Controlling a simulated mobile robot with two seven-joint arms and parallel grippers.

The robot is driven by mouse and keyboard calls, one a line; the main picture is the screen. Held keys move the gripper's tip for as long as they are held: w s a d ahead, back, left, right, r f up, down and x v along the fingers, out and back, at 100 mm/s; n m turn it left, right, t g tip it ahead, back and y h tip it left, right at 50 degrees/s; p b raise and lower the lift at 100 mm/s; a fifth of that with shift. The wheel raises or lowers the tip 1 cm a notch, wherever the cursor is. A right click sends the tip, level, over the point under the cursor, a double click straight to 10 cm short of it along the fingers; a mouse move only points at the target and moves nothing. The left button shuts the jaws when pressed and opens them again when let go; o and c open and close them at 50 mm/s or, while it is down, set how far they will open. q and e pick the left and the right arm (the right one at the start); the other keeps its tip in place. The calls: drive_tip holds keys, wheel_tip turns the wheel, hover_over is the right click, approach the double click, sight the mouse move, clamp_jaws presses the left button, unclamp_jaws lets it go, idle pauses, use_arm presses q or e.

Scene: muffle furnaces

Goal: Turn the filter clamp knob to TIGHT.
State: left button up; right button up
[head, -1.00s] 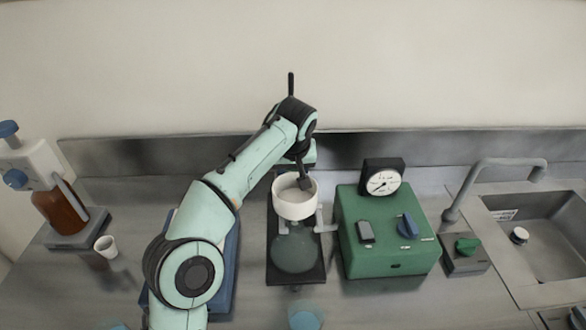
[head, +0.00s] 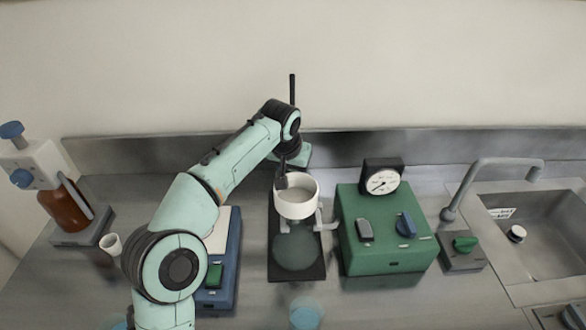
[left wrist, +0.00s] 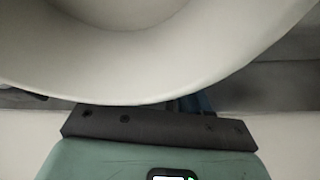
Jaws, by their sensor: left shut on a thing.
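A white funnel (head: 297,207) sits upright on a clear flask (head: 298,250) on a black base (head: 284,274). Grey clamp arms (head: 327,222) show at its neck. I cannot make out a clamp knob or TIGHT marking there. My left gripper (head: 282,181) comes down at the funnel's left rim. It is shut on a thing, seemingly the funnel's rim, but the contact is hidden. In the left wrist view the funnel (left wrist: 150,85) fills the top and hides the fingertips. My right gripper is not in view.
A green box (head: 388,256) with a gauge (head: 383,181) and blue knob (head: 405,225) stands to the right. A green knob (head: 465,243) sits beside the sink (head: 550,235). A blue device (head: 227,270) stands left, with an amber bottle (head: 66,212) and cup (head: 111,244) farther left.

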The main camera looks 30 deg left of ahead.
use_arm(q)
drive_tip(key=o, duration=1.1)
drive_tip(key=shift+c, duration=0.2)
drive_tip(key=a+p+v, duration=0.1)
drive_tip(key=p+v, duration=0.2)
drive_tip(key=v, duration=1)
drive_tip(key=shift+d+r, duration=0.25)
drive_tip(key=shift+d, duration=0.25)
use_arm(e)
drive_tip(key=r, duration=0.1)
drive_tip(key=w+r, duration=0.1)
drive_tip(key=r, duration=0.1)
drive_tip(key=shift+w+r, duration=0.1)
